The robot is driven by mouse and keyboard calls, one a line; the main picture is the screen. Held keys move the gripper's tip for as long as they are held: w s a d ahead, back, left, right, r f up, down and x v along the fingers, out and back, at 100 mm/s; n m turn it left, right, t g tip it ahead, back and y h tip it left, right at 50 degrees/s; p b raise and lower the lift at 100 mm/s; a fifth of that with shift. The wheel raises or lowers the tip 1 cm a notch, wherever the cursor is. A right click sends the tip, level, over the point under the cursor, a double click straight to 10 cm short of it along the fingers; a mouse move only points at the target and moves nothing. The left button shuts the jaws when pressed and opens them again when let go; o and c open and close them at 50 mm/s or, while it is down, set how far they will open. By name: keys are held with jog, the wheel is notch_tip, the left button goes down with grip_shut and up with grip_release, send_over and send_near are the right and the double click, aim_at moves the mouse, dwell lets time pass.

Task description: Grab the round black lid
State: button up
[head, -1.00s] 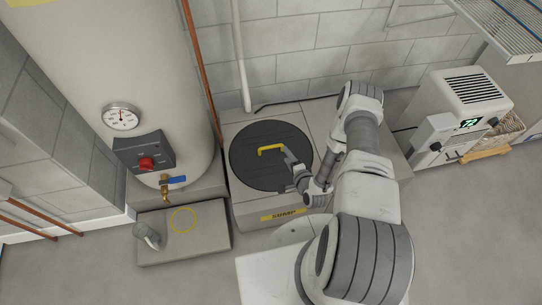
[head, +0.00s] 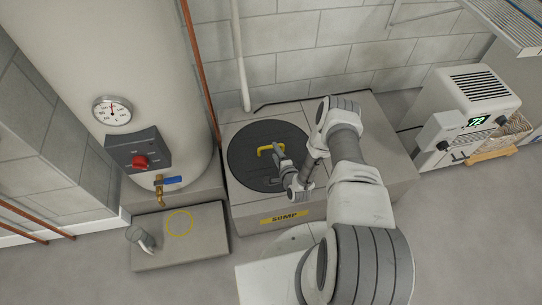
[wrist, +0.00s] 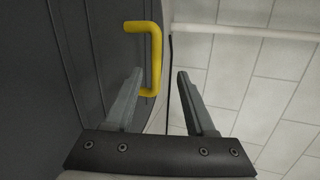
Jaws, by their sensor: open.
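The round black lid (head: 252,166) lies on top of the low grey sump box (head: 334,200), with a yellow handle (head: 270,149) standing up from it. My gripper (head: 277,151) is over the lid, close to the handle. In the wrist view the black lid (wrist: 85,50) fills the left side and the yellow handle (wrist: 155,55) lies ahead of the fingers. My gripper (wrist: 160,75) is open there with nothing between its fingers; the handle is close to the left fingertip, and I cannot tell whether they touch.
A water heater with a gauge (head: 112,111) stands left of the sump. A low grey block (head: 190,246) with a pipe elbow is at front left. A white pipe (head: 240,55) runs down the back wall. A white dehumidifier (head: 470,105) stands at right. Open floor lies in front.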

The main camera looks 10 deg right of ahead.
aim_at(271, 147)
jog(key=b+x, duration=0.1)
jog(key=x, duration=0.1)
jog(key=b+x, duration=0.2)
jog(key=x, duration=0.1)
jog(key=shift+w+a+f, duration=0.2)
jog(key=shift+f, duration=0.2)
grip_shut()
jog(key=shift+r, duration=0.1)
dwell(1.0)
